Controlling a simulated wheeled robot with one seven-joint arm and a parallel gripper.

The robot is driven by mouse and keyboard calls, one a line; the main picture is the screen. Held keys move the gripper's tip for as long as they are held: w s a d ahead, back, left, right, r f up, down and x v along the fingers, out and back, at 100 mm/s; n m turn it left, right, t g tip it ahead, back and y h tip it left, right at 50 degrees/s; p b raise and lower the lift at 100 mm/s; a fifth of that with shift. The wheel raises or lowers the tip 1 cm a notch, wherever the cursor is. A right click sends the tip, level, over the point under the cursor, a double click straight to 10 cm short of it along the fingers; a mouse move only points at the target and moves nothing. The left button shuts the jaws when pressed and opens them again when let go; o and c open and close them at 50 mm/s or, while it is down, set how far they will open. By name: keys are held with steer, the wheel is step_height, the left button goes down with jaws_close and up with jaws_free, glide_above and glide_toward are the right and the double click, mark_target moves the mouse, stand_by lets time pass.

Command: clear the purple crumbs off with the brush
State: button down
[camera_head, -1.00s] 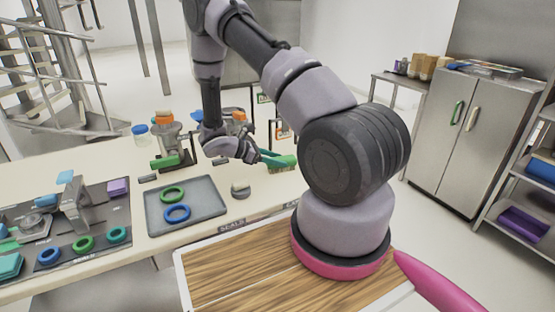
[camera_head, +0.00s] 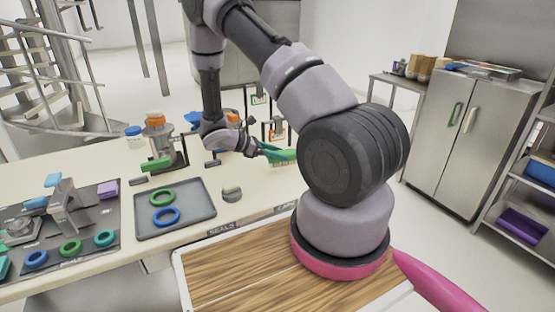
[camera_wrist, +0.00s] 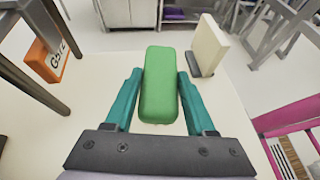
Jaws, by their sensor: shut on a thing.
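My gripper (camera_head: 268,151) is at the back right part of the cream table. Its teal fingers are shut on the green brush (camera_head: 286,156), whose pale bristles point down. In the wrist view, the brush's green back (camera_wrist: 158,85) lies between the two teal fingers (camera_wrist: 160,100). I cannot tell whether the bristles touch the tabletop. No purple crumbs can be made out in either view; my arm hides part of the table.
An orange marked block (camera_wrist: 46,60) stands left of the brush in the wrist view, and a cream upright block (camera_wrist: 208,46) stands to its right. A grey tray (camera_head: 193,222) holds green and blue rings. A small round-based object (camera_head: 231,194) sits beside it.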

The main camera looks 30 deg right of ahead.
steer(key=shift+d+r, duration=0.1)
steer(key=shift+r, duration=2.65)
